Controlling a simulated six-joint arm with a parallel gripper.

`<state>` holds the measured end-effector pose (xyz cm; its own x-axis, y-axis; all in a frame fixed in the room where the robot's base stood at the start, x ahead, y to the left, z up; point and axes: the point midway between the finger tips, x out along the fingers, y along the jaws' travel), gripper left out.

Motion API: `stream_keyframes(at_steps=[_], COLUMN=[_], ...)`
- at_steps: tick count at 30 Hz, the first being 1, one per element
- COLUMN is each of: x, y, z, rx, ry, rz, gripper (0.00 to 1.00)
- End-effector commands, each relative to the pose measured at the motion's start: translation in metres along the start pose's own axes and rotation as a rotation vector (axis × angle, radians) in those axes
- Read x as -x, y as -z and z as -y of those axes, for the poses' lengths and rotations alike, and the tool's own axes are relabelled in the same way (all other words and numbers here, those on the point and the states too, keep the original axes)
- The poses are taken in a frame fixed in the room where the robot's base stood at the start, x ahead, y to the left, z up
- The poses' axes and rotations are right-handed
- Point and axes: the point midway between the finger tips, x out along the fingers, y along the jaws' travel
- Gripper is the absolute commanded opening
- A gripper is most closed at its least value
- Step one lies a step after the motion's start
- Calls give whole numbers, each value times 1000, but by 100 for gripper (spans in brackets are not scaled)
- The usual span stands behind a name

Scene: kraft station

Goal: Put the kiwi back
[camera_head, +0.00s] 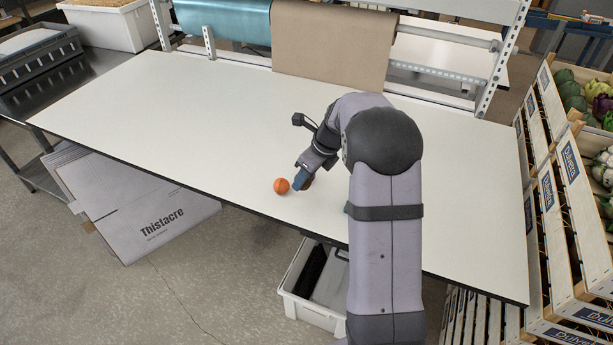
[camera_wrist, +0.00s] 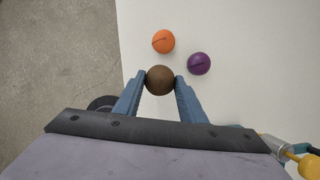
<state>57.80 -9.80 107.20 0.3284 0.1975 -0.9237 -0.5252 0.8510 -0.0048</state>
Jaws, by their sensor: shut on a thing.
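The kiwi (camera_wrist: 160,80) is a round brown fruit between the blue fingertips of my gripper (camera_wrist: 160,84) in the wrist view. My gripper is shut on it, with a finger against each side. In the head view my gripper (camera_head: 303,182) is low over the front part of the white table (camera_head: 200,120), and the kiwi is mostly hidden there by the fingers. I cannot tell whether the kiwi touches the table.
An orange ball-like fruit (camera_wrist: 163,41) lies close to the kiwi, and a purple one (camera_wrist: 199,64) lies to its right. Slatted crates of vegetables (camera_head: 560,180) stand at the right. A white bin (camera_head: 305,300) is below the front edge. The table's left side is clear.

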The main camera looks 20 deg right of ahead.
Motion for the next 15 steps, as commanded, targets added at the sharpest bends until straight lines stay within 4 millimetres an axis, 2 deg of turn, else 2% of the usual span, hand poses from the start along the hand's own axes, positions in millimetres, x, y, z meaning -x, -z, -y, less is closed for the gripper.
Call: stream_keyframes(at_steps=[8,15], x=[-3,-14], y=[2,6], z=[0,0], rx=[2,2], ry=[-2,-2], rz=[0,0], gripper=[10,10])
